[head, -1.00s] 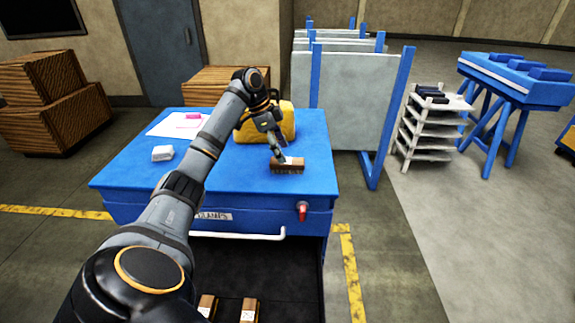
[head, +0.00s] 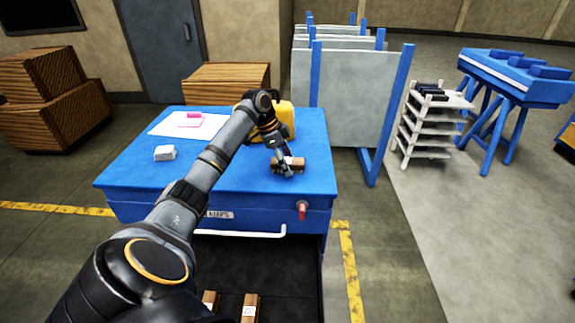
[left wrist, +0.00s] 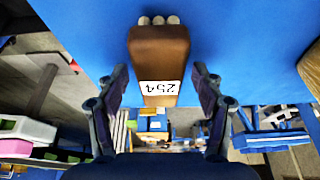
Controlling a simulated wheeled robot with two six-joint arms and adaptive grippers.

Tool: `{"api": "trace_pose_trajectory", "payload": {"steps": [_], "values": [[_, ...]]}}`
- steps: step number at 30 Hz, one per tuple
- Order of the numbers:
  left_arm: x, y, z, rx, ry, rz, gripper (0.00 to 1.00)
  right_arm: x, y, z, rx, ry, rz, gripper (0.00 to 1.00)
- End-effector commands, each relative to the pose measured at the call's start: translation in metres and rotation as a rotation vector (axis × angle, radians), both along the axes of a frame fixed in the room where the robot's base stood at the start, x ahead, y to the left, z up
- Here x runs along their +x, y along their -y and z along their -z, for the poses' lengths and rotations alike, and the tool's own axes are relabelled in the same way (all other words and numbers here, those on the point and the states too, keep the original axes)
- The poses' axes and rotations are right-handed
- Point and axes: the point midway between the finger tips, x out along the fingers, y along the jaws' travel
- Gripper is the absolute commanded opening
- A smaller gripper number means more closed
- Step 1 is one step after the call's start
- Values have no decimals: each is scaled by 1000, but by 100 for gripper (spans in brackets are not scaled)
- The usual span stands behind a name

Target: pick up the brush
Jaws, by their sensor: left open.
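The brush (head: 292,164), a brown wooden block, lies on the blue workbench near its right front part. In the left wrist view a brown block with a white "254" label (left wrist: 159,60), which seems to be the brush, lies between my fingers. My left gripper (head: 285,165) is open and low at the brush, covering part of it. In the left wrist view my left gripper (left wrist: 160,78) has one finger on each side of the block, with gaps on both sides. My right gripper is not in view.
A yellow case (head: 284,122) stands right behind the gripper on the blue bench (head: 240,190). A white block (head: 165,153) and a pink item on a white sheet (head: 160,125) lie to the left. The front drawer (head: 260,272) is open, with brown blocks inside.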

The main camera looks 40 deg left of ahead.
Motion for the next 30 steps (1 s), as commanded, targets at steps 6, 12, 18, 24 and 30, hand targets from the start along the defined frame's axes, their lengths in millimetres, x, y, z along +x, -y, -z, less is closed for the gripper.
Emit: {"api": "trace_pose_trajectory", "payload": {"steps": [6, 12, 18, 24, 30], "values": [[0, 0, 2, -1, -1, 0, 68, 0, 0, -4, 0, 1, 0, 37], [0, 0, 3, 0, 0, 0, 68, 1, 0, -4, 0, 2, 0, 37], [0, 0, 3, 0, 0, 0, 49, 1, 0, -4, 0, 2, 0, 37], [0, 0, 3, 0, 0, 0, 22, 2, -2, -4, 2, 3, 1, 37], [0, 0, 3, -1, 1, 0, 6, 2, -3, -4, 4, 3, 1, 37]]}}
